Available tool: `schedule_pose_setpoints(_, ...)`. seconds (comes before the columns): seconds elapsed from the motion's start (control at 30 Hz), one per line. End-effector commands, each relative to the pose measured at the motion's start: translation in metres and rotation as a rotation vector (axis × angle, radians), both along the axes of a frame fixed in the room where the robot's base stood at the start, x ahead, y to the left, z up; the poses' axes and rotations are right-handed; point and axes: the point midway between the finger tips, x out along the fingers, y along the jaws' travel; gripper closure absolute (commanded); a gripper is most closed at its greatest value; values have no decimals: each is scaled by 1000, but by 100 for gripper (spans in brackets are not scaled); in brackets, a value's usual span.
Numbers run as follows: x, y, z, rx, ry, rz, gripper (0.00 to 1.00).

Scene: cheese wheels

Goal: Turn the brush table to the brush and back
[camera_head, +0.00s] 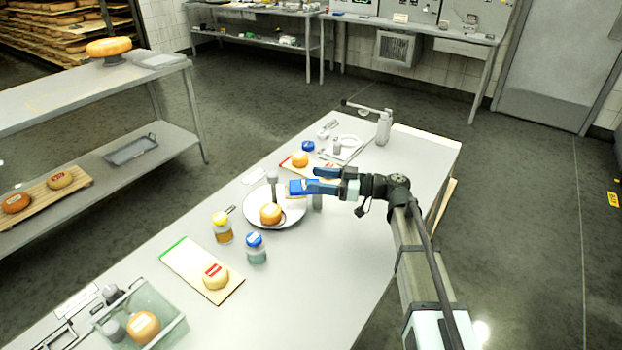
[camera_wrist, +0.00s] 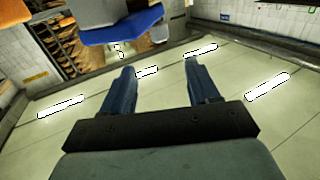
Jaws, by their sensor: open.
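The round light disc (camera_head: 254,206), which looks like the brush table, lies on the long steel table. An orange cheese wheel (camera_head: 270,214) sits on it, and a grey upright post (camera_head: 272,180) rises behind the cheese. A bright blue block (camera_head: 298,187), probably the brush, is at the disc's right edge. My gripper (camera_head: 318,180) is open beside it, above the table. I cannot tell if they touch. In the wrist view my two fingers (camera_wrist: 162,78) are apart with nothing between them; a blue block (camera_wrist: 122,26) is beyond them at the top.
A blue-lidded jar (camera_head: 256,250) and a yellow-lidded jar (camera_head: 222,230) stand in front of the disc. A board (camera_head: 185,260) with a pale cheese (camera_head: 215,276) and a clear tub (camera_head: 165,325) are nearer. A scale (camera_head: 345,149) stands behind. The table's right front is clear.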

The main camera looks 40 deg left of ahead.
Motion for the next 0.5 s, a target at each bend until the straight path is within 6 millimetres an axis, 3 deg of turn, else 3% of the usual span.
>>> schedule_pose_setpoints(0.3,1,-1,0,0,0,0,41)
schedule_pose_setpoints(0.5,3,12,2,-40,-52,-12,60)
